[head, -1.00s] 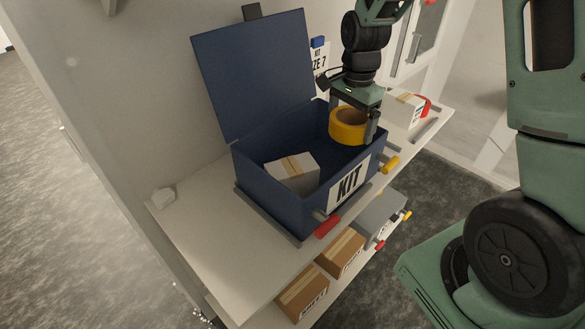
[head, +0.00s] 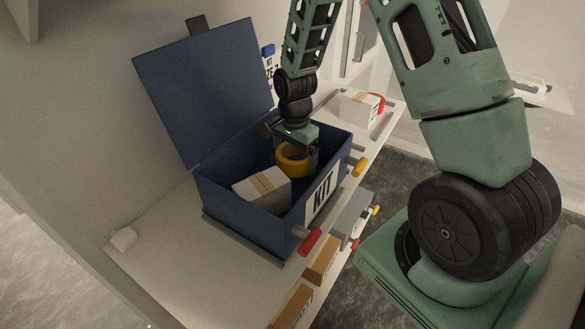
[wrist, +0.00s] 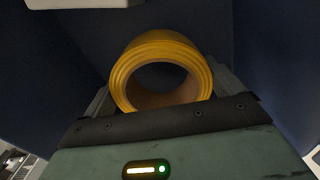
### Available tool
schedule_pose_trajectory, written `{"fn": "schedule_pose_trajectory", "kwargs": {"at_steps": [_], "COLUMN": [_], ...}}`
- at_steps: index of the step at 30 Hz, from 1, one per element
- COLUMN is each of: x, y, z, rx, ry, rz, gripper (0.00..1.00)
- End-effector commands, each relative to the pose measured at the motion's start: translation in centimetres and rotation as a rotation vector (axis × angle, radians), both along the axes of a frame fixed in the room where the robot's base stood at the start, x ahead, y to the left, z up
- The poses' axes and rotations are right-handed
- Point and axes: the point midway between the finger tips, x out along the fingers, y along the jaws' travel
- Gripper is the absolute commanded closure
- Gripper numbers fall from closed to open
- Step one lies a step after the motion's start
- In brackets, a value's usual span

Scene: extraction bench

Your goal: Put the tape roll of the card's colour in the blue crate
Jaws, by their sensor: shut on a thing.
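The blue crate (head: 240,216) stands on the bench with its lid (head: 205,95) swung up and a KIT label on its front. My gripper (head: 296,160) reaches down into the crate's right part. It is shut on a yellow tape roll (head: 291,160), which is inside the crate below rim height. In the wrist view the yellow tape roll (wrist: 162,72) sits between the fingers with dark blue walls around it. Whether the roll touches the crate floor cannot be told. The colour card cannot be made out.
A white box with a tan strip (head: 262,188) lies in the crate's left part. Another white box (head: 358,107) and a red item stand on the bench to the right. Red (head: 309,241) and yellow (head: 359,166) handles stick out in front.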

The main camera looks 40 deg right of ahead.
Motion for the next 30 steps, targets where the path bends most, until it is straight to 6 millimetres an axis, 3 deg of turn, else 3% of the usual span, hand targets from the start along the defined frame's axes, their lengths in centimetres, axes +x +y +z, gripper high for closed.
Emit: {"fn": "schedule_pose_trajectory", "kwargs": {"at_steps": [12, 24, 25, 30], "x": [0.0, 0.0, 0.0, 0.0], "y": [0.0, 0.0, 0.0, 0.0], "z": [-4.2, -4.8, -4.8, -4.7], "rx": [0.000, -0.001, -0.001, -0.001], "ry": [0.000, -0.001, -0.001, -0.001], "rz": [0.001, 0.001, 0.001, 0.001], "gripper": [0.36, 0.36, 0.01, 0.00]}}
